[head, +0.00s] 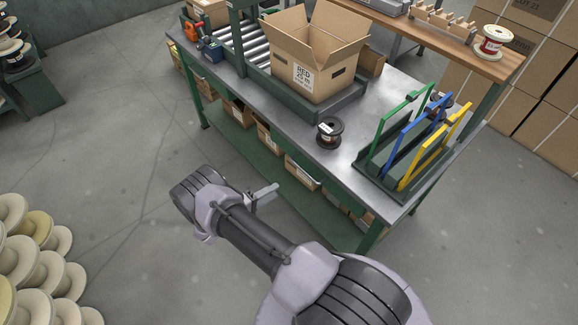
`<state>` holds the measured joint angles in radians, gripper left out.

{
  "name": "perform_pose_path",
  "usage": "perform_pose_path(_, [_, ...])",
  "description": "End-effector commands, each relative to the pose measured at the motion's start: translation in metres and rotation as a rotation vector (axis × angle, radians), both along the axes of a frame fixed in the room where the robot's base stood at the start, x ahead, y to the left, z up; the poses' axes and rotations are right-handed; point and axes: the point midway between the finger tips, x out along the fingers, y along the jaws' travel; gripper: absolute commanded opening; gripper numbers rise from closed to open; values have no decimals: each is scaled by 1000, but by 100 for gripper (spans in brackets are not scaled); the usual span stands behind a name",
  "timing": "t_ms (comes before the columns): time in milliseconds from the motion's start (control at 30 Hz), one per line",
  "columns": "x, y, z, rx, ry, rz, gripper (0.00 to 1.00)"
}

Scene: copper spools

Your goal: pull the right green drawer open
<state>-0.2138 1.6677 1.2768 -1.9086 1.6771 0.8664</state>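The workbench (330,175) has a grey metal top and green legs, with a green lower shelf (240,137). My arm reaches from the bottom right toward the bench's near side. A pale grey part of my gripper (265,193) shows beyond the wrist, in front of the bench's lower side. The wrist hides the rest of it, so I cannot tell its opening. Nothing is visibly held.
An open carton (318,60), a dark spool (329,132) and a rack of green, blue and yellow frames (405,145) stand on the bench. Cardboard bins (302,172) sit below. Pale spools (35,265) pile at lower left. Floor between is clear.

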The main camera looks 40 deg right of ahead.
Motion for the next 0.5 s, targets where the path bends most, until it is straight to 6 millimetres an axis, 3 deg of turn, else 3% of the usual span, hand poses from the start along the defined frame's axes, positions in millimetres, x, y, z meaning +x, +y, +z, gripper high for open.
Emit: perform_pose_path(500, [9, -134, -30, 3, 2, -5, 34])
